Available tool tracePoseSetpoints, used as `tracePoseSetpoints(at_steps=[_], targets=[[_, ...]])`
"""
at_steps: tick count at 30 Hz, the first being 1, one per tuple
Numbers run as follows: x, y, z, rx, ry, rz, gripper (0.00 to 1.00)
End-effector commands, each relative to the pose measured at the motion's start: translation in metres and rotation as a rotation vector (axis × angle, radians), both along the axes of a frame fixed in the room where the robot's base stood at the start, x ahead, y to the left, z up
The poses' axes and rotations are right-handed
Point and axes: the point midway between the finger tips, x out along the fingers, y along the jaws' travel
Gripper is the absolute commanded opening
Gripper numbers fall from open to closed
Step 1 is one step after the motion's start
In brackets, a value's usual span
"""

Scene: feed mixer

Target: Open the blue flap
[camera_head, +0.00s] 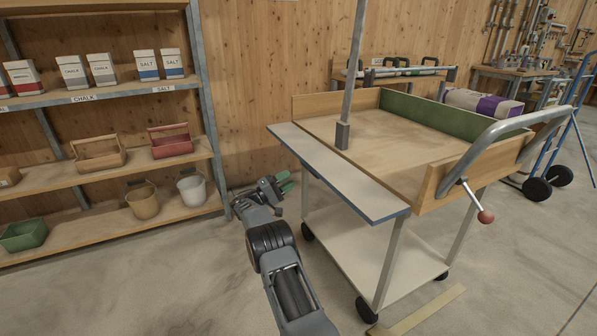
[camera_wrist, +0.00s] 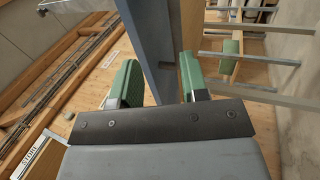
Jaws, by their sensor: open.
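The blue flap (camera_head: 345,175) is a long panel with a pale grey top and blue edges. It lies roughly level along the left side of the wheeled cart in the head view. My gripper (camera_head: 283,181) has green fingers and is open at the left of the flap, near its far half and a little below its top. In the wrist view, a blue-grey panel that looks like the flap (camera_wrist: 150,40) runs between and beyond my open fingers (camera_wrist: 160,82). I cannot tell whether they touch it. Nothing is seen gripped.
The cart's wooden tray (camera_head: 400,140) has a post (camera_head: 343,135) and a handle with a red-knobbed lever (camera_head: 486,216). Shelves (camera_head: 95,165) with boxes, baskets and buckets stand at the left. A plank (camera_head: 425,312) lies on the floor. The floor at the front left is clear.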

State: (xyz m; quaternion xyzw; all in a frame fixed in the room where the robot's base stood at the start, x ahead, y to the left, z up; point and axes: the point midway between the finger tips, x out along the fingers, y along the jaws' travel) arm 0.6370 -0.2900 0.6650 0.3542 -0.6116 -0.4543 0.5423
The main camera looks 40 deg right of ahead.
Motion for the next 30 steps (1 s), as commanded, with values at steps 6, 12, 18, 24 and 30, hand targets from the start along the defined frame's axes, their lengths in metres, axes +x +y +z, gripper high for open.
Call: tracePoseSetpoints(at_steps=[6, 12, 18, 24, 30], targets=[[0.005, 0.026, -0.009, 0.0, 0.0, 0.0, 0.41], [0.006, 0.036, -0.014, 0.001, 0.0, 0.001, 0.41], [0.006, 0.037, -0.014, 0.001, 0.0, 0.001, 0.41], [0.006, 0.037, -0.011, 0.014, 0.001, 0.0, 0.29], [-0.01, 0.039, 0.011, 0.213, 0.021, -0.01, 0.1]])
